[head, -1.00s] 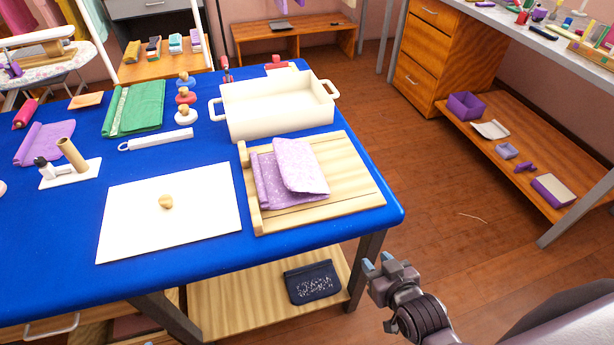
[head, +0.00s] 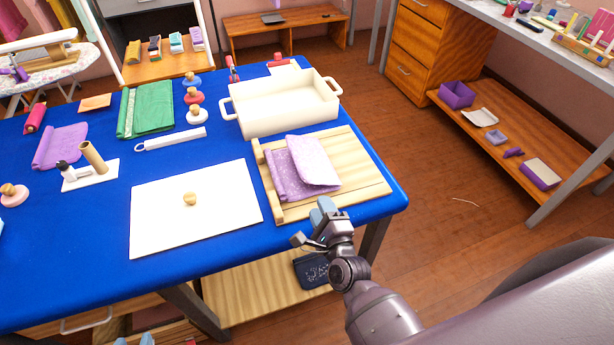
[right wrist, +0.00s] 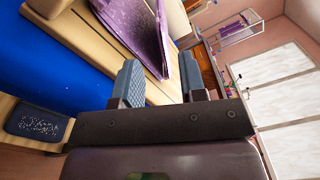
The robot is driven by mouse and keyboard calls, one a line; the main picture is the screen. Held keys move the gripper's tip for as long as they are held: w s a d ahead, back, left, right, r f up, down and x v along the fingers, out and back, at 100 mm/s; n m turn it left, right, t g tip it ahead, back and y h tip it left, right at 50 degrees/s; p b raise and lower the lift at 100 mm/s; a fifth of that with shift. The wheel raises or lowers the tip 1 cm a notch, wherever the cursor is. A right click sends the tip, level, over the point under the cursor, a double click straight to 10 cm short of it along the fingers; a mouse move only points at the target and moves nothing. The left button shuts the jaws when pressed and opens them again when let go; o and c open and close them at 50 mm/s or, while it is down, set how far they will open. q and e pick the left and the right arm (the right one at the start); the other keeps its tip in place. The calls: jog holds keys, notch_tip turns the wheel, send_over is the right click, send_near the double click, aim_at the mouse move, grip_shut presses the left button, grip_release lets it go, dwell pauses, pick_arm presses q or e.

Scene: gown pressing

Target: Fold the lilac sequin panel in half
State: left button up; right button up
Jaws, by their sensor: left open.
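The lilac sequin panel (head: 312,163) lies on the wooden board (head: 360,176) at the table's right side. One part of it overlaps another, with a raised flap toward the right and a narrower strip showing at left. It also shows in the right wrist view (right wrist: 128,25), beyond the fingertips. My right gripper (head: 318,222) is at the board's front edge, just in front of the panel. In the right wrist view (right wrist: 158,78) its fingers are apart with nothing clearly between them.
A cream tray with handles (head: 285,110) stands behind the board. A white plate with a knob (head: 160,222) lies left of it. Green cloth (head: 153,108), a white tool (head: 172,139) and a rolled lilac cloth (head: 62,146) lie farther left on the blue table (head: 100,275).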

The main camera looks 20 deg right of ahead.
aim_at(310, 185)
jog(key=w, duration=1)
jog(key=shift+w+a, duration=0.1)
jog(key=shift+w, duration=0.3)
grip_shut()
